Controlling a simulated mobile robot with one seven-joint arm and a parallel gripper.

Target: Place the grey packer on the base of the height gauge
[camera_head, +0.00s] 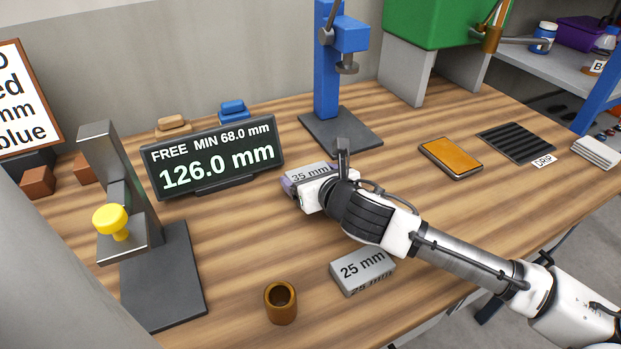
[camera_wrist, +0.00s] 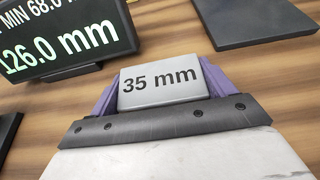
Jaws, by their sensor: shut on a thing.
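A grey packer marked 35 mm (camera_head: 309,173) is held between the purple fingers of my gripper (camera_head: 303,186), just in front of the display. It also shows in the wrist view (camera_wrist: 165,83), with a finger at each side. I cannot tell whether it touches the table. A second grey packer, marked 25 mm (camera_head: 362,270), lies on the table in front of my arm. A grey metal stand with a yellow knob, which looks like the height gauge (camera_head: 98,150), stands at the left. Its dark base plate (camera_head: 172,285) is bare in front.
A display (camera_head: 215,157) reading 126.0 mm stands between the gauge and my gripper. A blue stand (camera_head: 327,80) on a dark plate (camera_head: 345,140) is behind my gripper. A brown cup (camera_head: 281,303) is near the front edge. An orange-topped pad (camera_head: 450,156) lies right.

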